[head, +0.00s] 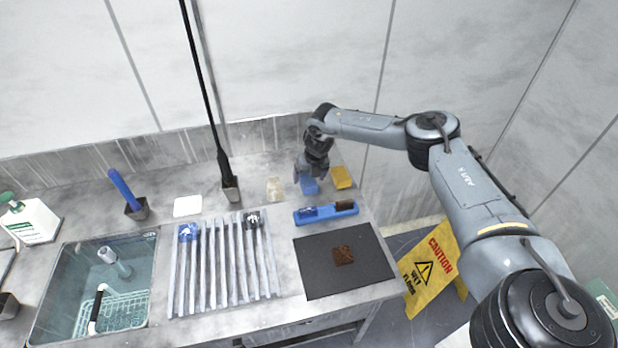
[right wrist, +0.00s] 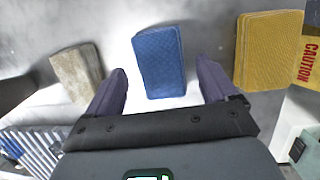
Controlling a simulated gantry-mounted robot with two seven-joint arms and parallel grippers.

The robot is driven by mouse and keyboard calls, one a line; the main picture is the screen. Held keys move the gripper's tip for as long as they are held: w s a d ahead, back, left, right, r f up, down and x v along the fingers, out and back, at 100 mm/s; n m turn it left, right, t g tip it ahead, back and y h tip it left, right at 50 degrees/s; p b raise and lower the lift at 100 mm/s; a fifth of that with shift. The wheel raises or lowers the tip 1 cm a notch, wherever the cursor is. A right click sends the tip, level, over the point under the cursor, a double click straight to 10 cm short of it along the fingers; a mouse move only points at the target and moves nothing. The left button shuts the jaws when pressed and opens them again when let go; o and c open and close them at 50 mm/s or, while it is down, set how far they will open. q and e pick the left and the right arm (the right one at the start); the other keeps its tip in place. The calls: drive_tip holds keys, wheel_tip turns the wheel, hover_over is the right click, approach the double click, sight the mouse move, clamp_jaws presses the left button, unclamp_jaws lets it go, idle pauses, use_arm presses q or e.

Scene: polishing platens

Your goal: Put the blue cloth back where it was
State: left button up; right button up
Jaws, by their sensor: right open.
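The blue cloth (head: 311,187) is folded into a small block on the counter at the back, between a cream cloth (head: 274,188) and a yellow cloth (head: 342,177). In the right wrist view the blue cloth (right wrist: 158,62) lies ahead of the gap between my fingers. My right gripper (head: 309,178) is right at the blue cloth, partly covering it in the head view. In the right wrist view my right gripper (right wrist: 162,76) is open, with one finger on each side and visible gaps to the cloth. My left gripper is not in view.
A blue tray (head: 326,214) and a dark mat (head: 312,266) with a brown block (head: 343,255) lie in front. A ribbed rack (head: 224,264) and a sink (head: 68,262) are to the left. A yellow caution sign (head: 430,266) stands right of the counter.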

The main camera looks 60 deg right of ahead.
sight(314, 185)
drive_tip(key=p+v, duration=0.1)
drive_tip(key=v, duration=0.9)
drive_tip(key=shift+r+p, duration=0.35)
drive_tip(key=shift+s+a+r, duration=0.1)
